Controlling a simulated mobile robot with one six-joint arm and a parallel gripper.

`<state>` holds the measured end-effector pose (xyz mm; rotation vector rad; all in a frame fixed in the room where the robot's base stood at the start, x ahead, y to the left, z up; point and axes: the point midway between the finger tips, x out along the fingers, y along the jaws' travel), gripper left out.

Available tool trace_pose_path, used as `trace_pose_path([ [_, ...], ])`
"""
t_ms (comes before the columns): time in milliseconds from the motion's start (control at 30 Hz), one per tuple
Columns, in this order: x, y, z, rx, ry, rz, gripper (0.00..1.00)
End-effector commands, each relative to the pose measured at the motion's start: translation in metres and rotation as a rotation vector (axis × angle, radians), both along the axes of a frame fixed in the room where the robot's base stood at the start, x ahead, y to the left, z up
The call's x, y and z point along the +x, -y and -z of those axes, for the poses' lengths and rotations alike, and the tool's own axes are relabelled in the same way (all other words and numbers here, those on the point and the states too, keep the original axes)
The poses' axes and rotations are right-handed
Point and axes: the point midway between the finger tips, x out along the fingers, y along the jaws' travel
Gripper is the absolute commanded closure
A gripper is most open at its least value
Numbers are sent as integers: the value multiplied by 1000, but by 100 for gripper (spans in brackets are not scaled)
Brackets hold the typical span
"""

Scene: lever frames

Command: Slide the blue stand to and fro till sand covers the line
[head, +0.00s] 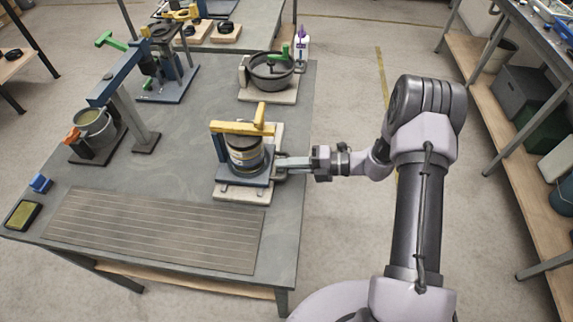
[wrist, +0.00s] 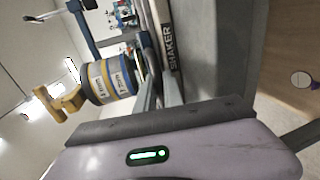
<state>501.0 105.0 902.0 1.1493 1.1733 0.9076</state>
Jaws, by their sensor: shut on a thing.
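The blue stand (head: 244,181) sits on a cream base (head: 232,193) near the table's right edge. It carries a round sieve stack with dark and yellow bands (head: 246,155), under a yellow clamp bar (head: 243,128). In the wrist view the sieve stack (wrist: 108,81) shows sideways with size labels, next to a strip lettered SHAKER (wrist: 168,48). My gripper (head: 281,165) reaches in from the right and is shut on the right side of the stand. In the wrist view its fingers (wrist: 160,92) run up to the stand. I cannot make out sand or the line.
A grey bowl on a cream base (head: 270,72) stands behind the stand. A blue-armed press (head: 118,85) and a grey pot (head: 94,128) are at the left. A ridged mat (head: 155,230) lies in front. The table between stand and pot is clear.

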Motion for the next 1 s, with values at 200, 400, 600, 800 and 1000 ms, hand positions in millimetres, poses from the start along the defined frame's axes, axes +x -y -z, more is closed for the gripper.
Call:
trace_pose_path([
  [200, 0, 0, 0, 0, 0, 0, 100],
  [400, 0, 0, 0, 0, 0, 0, 100],
  [600, 0, 0, 0, 0, 0, 0, 100],
  [800, 11, 2, 2, 0, 2, 1, 100],
  [1000, 56, 11, 4, 0, 6, 1, 100],
])
